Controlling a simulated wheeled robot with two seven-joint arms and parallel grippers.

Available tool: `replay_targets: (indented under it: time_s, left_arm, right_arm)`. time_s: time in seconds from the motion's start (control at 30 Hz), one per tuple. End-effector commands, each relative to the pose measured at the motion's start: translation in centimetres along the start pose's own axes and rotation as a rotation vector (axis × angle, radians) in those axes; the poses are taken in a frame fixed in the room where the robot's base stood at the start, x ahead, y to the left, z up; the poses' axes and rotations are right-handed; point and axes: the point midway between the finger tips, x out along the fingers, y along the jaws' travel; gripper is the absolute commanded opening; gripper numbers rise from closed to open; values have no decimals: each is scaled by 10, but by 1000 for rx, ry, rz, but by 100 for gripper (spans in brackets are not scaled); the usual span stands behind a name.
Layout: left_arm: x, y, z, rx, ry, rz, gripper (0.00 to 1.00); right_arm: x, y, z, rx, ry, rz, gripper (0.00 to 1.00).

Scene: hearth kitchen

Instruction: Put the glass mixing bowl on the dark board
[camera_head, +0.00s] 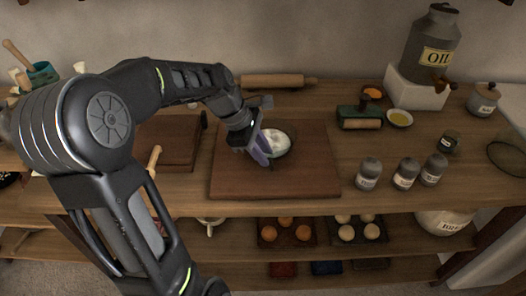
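A round bowl (280,142) with a dark rim and white contents sits upright at the upper middle of the dark board (300,178). Whether it is glass is hard to tell at this size. My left gripper (262,147) is at the left rim of this bowl, pointing down, and hides part of it. Its fingers overlap the rim in the picture; I cannot tell whether they grip it. My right gripper is out of view.
A see-through round dish (508,157) stands at the right table edge. Shaker jars (404,174) stand right of the board. A rolling pin (272,81) lies behind it. Another brown board (168,142) is to the left. An oil can (431,50) stands at the back right.

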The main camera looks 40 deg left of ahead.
Motion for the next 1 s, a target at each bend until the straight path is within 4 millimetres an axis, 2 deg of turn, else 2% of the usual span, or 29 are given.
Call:
replay_targets:
  time_s: [0.27, 0.47, 1.0]
  left_arm:
    - [0, 0, 0, 0, 0, 0, 26]
    - [-12, 1, 1, 0, 1, 3, 26]
    - [-110, 1, 1, 0, 0, 2, 26]
  right_arm:
    - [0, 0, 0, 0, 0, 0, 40]
    - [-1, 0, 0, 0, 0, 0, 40]
    - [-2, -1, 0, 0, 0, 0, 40]
